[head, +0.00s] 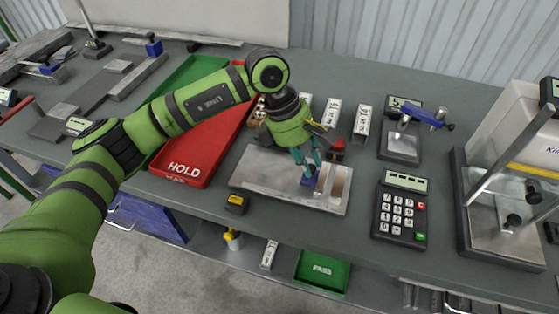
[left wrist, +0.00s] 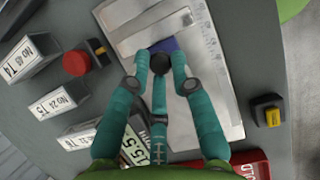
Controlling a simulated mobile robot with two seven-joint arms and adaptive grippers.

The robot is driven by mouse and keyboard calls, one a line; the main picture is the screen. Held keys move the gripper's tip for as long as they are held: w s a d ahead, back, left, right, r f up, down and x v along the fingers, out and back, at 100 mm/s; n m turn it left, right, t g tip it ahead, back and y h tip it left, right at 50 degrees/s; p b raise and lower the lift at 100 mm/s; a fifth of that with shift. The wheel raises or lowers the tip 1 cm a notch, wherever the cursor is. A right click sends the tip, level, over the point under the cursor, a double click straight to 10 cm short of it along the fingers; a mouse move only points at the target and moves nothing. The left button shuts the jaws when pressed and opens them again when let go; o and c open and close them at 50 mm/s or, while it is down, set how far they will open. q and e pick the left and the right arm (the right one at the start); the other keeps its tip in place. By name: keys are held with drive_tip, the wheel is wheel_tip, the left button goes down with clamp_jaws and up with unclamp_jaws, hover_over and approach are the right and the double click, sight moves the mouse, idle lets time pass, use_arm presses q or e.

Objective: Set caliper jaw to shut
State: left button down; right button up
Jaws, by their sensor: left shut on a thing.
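The caliper appears to be the flat silver plate device (head: 262,172) at the middle of the table, with pale strips (head: 341,183) at its right end. A blue piece (head: 308,181), apparently its sliding jaw, stands on it. The blue piece also shows in the left wrist view (left wrist: 167,45), above the fingertips. My left gripper (head: 308,168) reaches down over the plate, its teal fingers closed around a dark round knob (left wrist: 160,62) at the blue piece. The fingers hide part of it, so the jaw gap cannot be read. My right gripper is not in view.
A red HOLD tray (head: 187,165) lies left of the plate. Labelled blocks (head: 362,121) and a red knob (head: 338,144) stand behind it. A small black-and-yellow block (head: 236,203) is at its front left. A keypad (head: 400,207) and a press frame (head: 500,215) stand right.

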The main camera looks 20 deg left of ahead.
use_arm(q)
drive_tip(key=shift+s+d+f, duration=0.1)
drive_tip(key=shift+s+d, duration=0.05)
drive_tip(key=shift+d, duration=0.7)
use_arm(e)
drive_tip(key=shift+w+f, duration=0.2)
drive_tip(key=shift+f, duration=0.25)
use_arm(q)
drive_tip(key=c, duration=1.1)
unclamp_jaws()
drive_tip(key=shift+d, duration=0.15)
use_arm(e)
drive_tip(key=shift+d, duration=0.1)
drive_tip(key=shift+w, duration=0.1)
use_arm(q)
drive_tip(key=shift+a+r, duration=0.25)
drive_tip(key=shift+r, duration=0.1)
drive_tip(key=v, duration=1.1)
drive_tip(key=shift+r, duration=0.25)
